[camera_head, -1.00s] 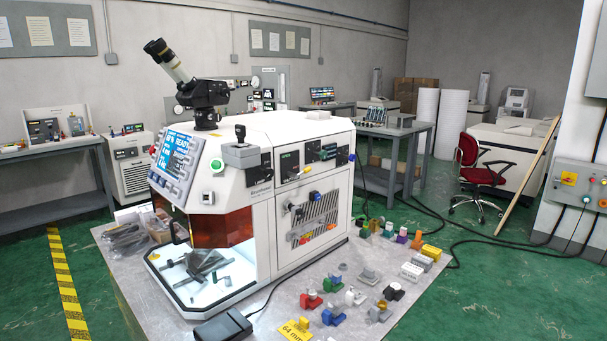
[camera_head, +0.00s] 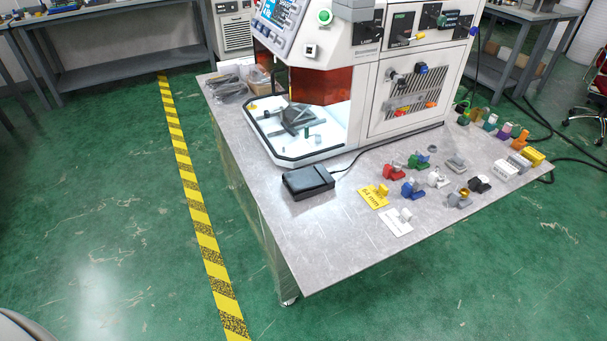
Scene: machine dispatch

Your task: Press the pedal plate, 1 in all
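The black pedal plate (camera_head: 308,181) lies on the grey tabletop, in front of the white machine (camera_head: 322,112). A black cable runs from it along the machine's base. Nothing touches the pedal from above. Neither of my grippers is in view.
The table (camera_head: 315,248) has bare room in front of the pedal, towards its near corner. Several coloured small parts, a yellow card (camera_head: 372,199) and a white card (camera_head: 396,224) lie right of the pedal. A yellow-black floor stripe (camera_head: 196,208) runs left of the table on open green floor.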

